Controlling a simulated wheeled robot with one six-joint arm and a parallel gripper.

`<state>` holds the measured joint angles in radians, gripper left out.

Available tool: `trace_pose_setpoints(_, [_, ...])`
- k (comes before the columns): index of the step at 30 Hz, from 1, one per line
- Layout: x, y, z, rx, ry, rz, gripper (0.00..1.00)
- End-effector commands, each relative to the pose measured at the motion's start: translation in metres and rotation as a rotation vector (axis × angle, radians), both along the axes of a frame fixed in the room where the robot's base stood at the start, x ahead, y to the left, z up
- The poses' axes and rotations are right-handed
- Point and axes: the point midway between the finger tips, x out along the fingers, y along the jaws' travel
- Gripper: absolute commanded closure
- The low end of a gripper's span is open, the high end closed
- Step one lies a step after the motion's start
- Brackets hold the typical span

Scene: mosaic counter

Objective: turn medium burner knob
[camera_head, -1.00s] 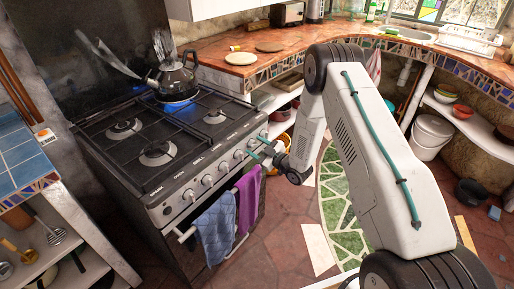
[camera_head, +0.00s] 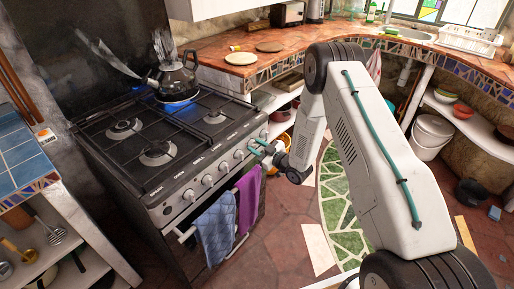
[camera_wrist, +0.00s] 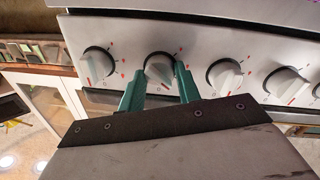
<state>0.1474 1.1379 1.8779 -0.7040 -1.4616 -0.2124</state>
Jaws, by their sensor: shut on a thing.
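The stove (camera_head: 165,215) has a row of white control knobs along its front panel. My gripper (camera_head: 258,147) is at the right part of this row, with its teal fingers against the panel. In the wrist view, the fingers (camera_wrist: 160,72) are shut on one knob (camera_wrist: 160,66), one finger on each side. This is the second knob from the left in that view. The knob's red marks show around it. The printed labels are too small to tell which burner it serves.
Neighbouring knobs (camera_wrist: 97,63) (camera_wrist: 226,74) sit close on both sides of the held one. A black kettle (camera_head: 174,80) stands on a lit rear burner with a blue flame. Blue (camera_head: 213,230) and purple (camera_head: 247,200) towels hang from the oven rail below.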

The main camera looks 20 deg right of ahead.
Motion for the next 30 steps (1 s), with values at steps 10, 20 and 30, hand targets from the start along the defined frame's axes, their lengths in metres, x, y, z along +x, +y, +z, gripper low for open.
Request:
trace_pose_setpoints(10, [0.0004,-0.001,0.001,0.254,0.184,-0.001,0.9])
trace_pose_setpoints(20, [0.001,-0.002,0.0019,0.495,0.358,-0.003,0.9])
trace_pose_setpoints(30, [0.0013,-0.0024,0.0021,0.664,0.48,-0.002,0.9])
